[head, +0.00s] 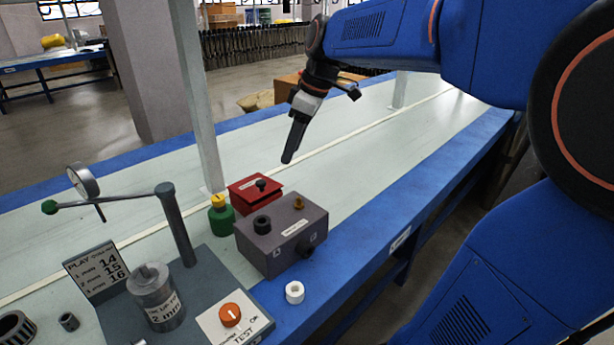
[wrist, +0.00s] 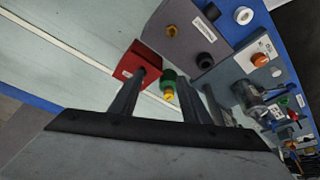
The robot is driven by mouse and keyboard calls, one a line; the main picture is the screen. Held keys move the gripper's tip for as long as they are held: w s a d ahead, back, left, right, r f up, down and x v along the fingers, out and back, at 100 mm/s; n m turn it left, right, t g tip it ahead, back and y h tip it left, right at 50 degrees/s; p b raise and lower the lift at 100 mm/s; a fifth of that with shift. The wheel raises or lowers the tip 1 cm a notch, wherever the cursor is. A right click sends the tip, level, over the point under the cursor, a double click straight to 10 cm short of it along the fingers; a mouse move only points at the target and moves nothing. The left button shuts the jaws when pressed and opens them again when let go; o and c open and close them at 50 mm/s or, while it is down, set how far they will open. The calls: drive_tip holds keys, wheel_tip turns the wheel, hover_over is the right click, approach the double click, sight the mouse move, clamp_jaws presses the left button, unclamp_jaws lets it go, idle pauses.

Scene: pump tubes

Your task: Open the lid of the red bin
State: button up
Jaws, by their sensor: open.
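The red bin (head: 263,205) is a small box on the pale bench top, behind the grey block. Its red lid (head: 247,182) has a white label and a black knob (head: 261,184); the lid appears to lie over the bin, though I cannot tell if it is fully down. My gripper (head: 288,160) points downward above the bench, behind and to the right of the bin, apart from it. In the wrist view the open, empty jaws (wrist: 162,78) show in front of the bin (wrist: 130,65); the left finger overlaps part of it and hides the knob.
A green bottle with a yellow cap (head: 221,218) stands just left of the bin. The grey block (head: 282,240) with knobs stands in front. A pale post (head: 207,110) rises behind the bottle. A dial-gauge stand (head: 174,220) is at left. The bench to the right is clear.

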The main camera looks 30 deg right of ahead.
drive_tip(key=s+f+m+h, duration=0.1)
drive_tip(key=s+f+m, duration=0.2)
drive_tip(key=s, duration=0.6)
drive_tip(key=shift+a+m, duration=0.3)
drive_tip(key=shift+a, duration=0.05)
wheel_tip(320, 180, up, 6)
drive_tip(key=r+n+g+h, duration=0.1)
drive_tip(key=n+g+h, duration=0.1)
drive_tip(key=g, duration=0.1)
hover_over(261, 182)
wheel_tip(261, 182, down, 18)
drive_tip(key=shift+w+r, duration=0.1)
drive_tip(key=shift+c, duration=0.3)
clamp_jaws()
drive_tip(key=shift+w+a+r+g+h, duration=0.25)
drive_tip(key=shift+w+r+g+h, duration=0.15)
drive_tip(key=shift+w+r+g, duration=0.5)
drive_tip(key=shift+w+a+r+g+h, duration=0.25)
drive_tip(key=shift+w+r+g+h, duration=0.15)
drive_tip(key=shift+w+r+g, duration=0.5)
drive_tip(key=shift+s+r+g, duration=0.1)
drive_tip(key=shift+s+g, duration=0.1)
drive_tip(key=shift+g, duration=0.1)
